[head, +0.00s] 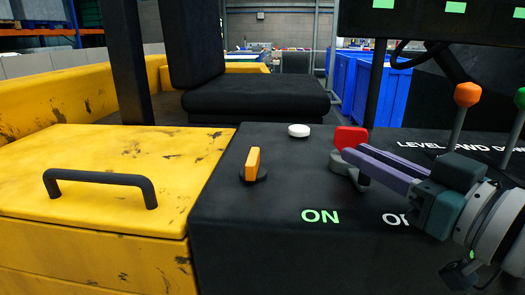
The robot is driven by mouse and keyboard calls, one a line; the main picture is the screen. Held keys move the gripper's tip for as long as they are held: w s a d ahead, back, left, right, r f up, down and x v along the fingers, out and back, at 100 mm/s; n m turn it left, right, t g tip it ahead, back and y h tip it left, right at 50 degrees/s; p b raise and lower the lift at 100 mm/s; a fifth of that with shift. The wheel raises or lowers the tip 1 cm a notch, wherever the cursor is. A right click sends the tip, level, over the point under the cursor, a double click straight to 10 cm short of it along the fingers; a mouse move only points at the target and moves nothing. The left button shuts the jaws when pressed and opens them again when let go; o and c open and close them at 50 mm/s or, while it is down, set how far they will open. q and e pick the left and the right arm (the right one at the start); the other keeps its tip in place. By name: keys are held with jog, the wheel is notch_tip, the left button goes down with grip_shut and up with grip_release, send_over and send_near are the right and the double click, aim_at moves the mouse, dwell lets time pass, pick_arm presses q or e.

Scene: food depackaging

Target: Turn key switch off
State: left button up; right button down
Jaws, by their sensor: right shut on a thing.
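The red key switch (350,137) stands on the black console, behind the green "ON" label (320,215). My right gripper (352,162) comes in from the right with its purple fingers shut on the red key switch. The fingers hide the switch's lower part, so I cannot tell its exact angle. A white "OF" label (394,219) is lit less brightly than "ON" and is partly covered by the gripper. My left gripper is not in view.
An orange knob (252,163) and a white button (299,130) sit on the console to the left. Levers with orange (467,94) and green tops rise at the right. A yellow cover with a black handle (100,178) is at left, a black seat (255,98) behind.

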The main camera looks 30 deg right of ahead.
dwell(0.4)
jog(key=c, duration=0.8)
grip_release()
jog(key=s+b, duration=0.1)
jog(key=s, duration=0.9)
jog(key=shift+d, duration=0.35)
